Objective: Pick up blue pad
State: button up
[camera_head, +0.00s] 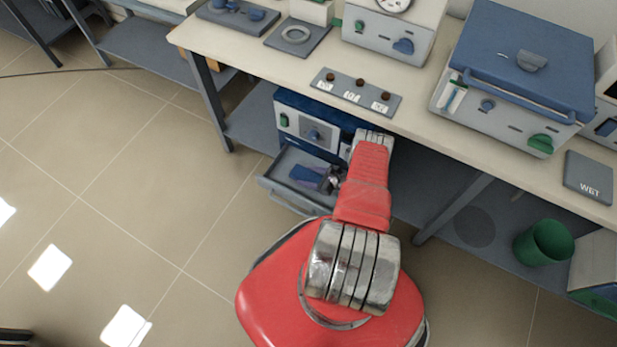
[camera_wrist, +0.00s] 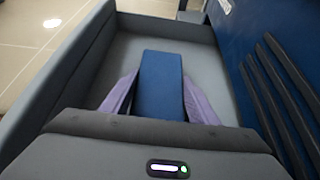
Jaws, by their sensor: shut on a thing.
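The blue pad (camera_wrist: 160,85) is a flat, long block in the wrist view, inside an open grey drawer (camera_wrist: 205,52). My gripper (camera_wrist: 161,80) is shut on the pad, with a purple-tinted finger along each side of it. The pad's near end is hidden behind the dark gripper body. In the head view, my arm reaches down into the drawer (camera_head: 287,197) under the bench. The pad shows there only as a small blue-purple patch (camera_head: 306,174). I cannot tell whether the pad touches the drawer floor.
The drawer belongs to a blue and white unit (camera_head: 310,130) on the lower shelf. The bench top (camera_head: 410,135) hangs above, with a labelled three-knob panel (camera_head: 355,92) near its edge. A green bin (camera_head: 544,243) stands at the right. The tiled floor at left is clear.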

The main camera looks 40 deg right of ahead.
jog(key=shift+r, duration=0.1)
jog(key=shift+r, duration=0.4)
jog(key=a, duration=0.2)
jog(key=s+a+r, duration=0.1)
jog(key=shift+s+a, duration=0.1)
jog(key=shift+a, duration=0.25)
notch_tip(320, 180, up, 13)
dwell(0.7)
